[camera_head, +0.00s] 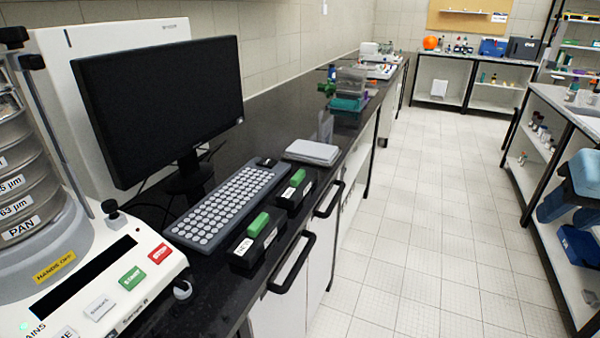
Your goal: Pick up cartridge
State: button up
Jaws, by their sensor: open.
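Two small green blocks sit in black labelled holders near the front edge of the dark bench, right of the keyboard. The nearer green block (258,224) rests on the nearer black holder (241,262). The farther green block (297,178) rests on the farther black holder (306,191). The label writing is too small to read, and I cannot tell which part is the cartridge. My gripper is not in view.
A sieve shaker (25,232) with stacked sieves stands at left. A monitor (163,105), keyboard (228,204), mouse (266,162) and grey flat box (312,152) are close by. Black handles (290,266) jut from the bench front. The tiled floor (420,220) at right is clear.

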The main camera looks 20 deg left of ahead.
aim_at(289, 197)
jog(key=u, duration=0.15)
jog(key=i, duration=1.05)
jog(key=u, duration=0.2)
